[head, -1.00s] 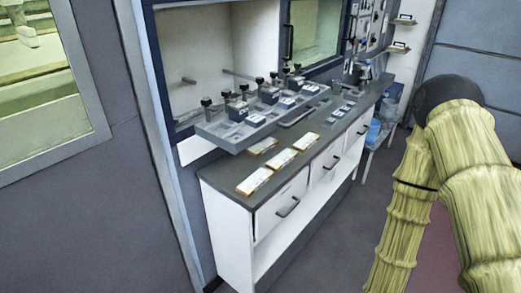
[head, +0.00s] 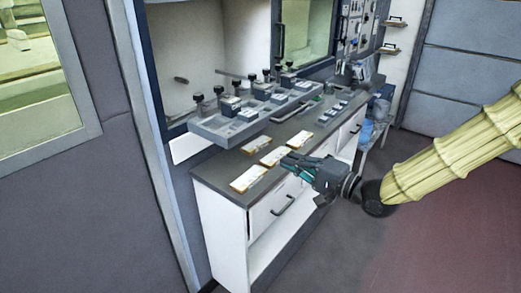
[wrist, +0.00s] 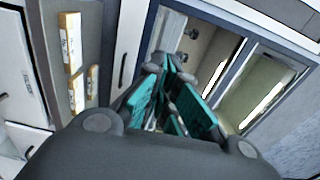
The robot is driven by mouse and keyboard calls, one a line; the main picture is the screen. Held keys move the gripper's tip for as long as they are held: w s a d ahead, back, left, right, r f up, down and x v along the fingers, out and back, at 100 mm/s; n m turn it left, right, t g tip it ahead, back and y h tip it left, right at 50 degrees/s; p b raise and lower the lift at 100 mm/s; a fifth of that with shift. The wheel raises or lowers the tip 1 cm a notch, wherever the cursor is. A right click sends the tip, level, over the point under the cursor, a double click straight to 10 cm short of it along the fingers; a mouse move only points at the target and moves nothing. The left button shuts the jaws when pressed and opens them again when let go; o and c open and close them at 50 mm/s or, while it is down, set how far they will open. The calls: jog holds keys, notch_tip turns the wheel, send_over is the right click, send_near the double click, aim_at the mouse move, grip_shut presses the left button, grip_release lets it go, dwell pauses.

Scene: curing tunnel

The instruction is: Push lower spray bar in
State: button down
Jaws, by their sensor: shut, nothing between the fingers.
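Two dark spray bars stick out from the pale inner wall of the tunnel opening in the head view, a short one (head: 181,80) at left and another (head: 229,73) at right. I cannot tell for sure which is the lower one; the left one sits slightly lower in the picture. My gripper (head: 290,164) is shut and empty, in front of the counter's drawers near its front edge, well apart from both bars. In the wrist view its teal-padded fingers (wrist: 168,66) point toward the opening, where small dark shapes show, too unclear to name.
A grey tray (head: 205,128) with several black-knobbed fixtures juts out at the opening. Several cards (head: 249,179) lie on the dark counter (head: 216,176) between my gripper and the tunnel. A drawer handle (head: 284,205) sticks out below. The floor at right is clear.

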aim_at(243, 140)
jog(key=p+x, duration=0.4)
jog(key=x, duration=0.9)
jog(key=shift+w+a, duration=0.35)
jog(key=shift+a, duration=0.1)
